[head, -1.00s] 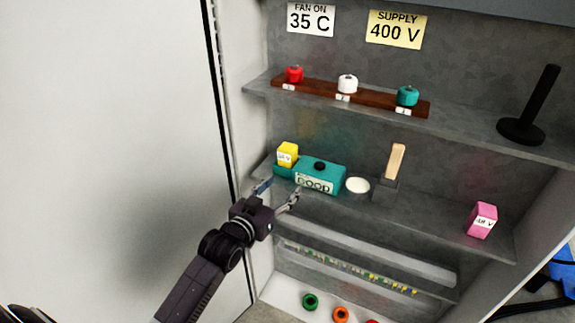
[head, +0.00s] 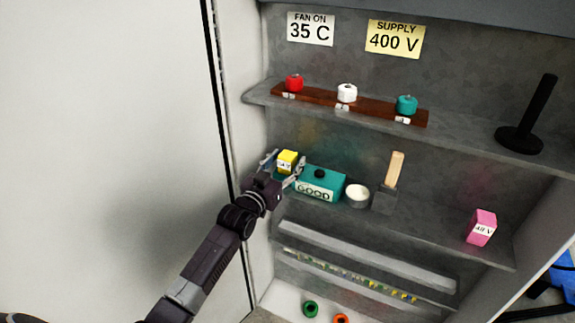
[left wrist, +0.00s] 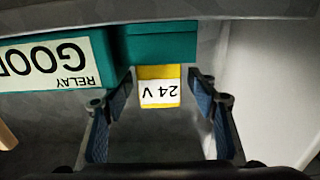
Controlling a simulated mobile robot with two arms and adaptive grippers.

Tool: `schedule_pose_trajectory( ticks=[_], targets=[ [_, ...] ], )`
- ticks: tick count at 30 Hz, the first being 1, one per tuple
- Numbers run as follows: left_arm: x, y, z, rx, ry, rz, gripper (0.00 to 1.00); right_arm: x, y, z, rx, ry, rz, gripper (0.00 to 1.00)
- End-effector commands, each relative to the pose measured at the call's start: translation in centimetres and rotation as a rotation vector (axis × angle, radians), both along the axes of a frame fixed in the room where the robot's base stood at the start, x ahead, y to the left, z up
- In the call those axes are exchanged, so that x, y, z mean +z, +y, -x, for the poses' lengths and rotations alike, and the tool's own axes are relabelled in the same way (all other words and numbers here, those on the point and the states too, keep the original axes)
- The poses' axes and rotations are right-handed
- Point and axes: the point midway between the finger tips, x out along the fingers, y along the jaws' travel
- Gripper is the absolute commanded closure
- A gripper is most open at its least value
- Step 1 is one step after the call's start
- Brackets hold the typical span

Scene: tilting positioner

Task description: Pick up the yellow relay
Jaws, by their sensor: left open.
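The yellow relay (head: 287,161) is a small block with a white "24 V" label, at the left end of the middle shelf, at the teal box marked GOOD. My left gripper (head: 283,163) is open, with its fingers on either side of the relay. In the left wrist view the relay (left wrist: 159,88) shows between the two open fingers (left wrist: 160,95), with a gap on each side. I cannot tell how deep the fingers reach around it. My right gripper is not in view.
The teal GOOD relay box (head: 320,184) stands just right of the gripper. A white round dish (head: 357,196), a wooden-handled tool (head: 394,170) and a pink 48 V block (head: 481,227) are further right. The upper shelf (head: 460,126) runs above; the cabinet's side wall is close on the left.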

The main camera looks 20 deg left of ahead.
Motion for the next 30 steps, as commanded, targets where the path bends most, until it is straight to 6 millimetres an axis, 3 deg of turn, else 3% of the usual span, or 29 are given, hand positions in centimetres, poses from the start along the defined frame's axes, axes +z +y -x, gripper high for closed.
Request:
schedule_pose_trajectory(
  ticks=[10,24,30],
  targets=[
    [-0.04,-0.02,-0.62,0.000,0.001,0.000,0.47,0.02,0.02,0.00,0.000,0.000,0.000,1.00],
    [0.04,-0.02,-0.60,0.000,-0.001,0.001,0.99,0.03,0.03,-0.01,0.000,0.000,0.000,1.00],
    [0.20,-0.03,-0.60,0.000,-0.002,0.000,0.99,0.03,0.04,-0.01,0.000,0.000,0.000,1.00]
  ],
)
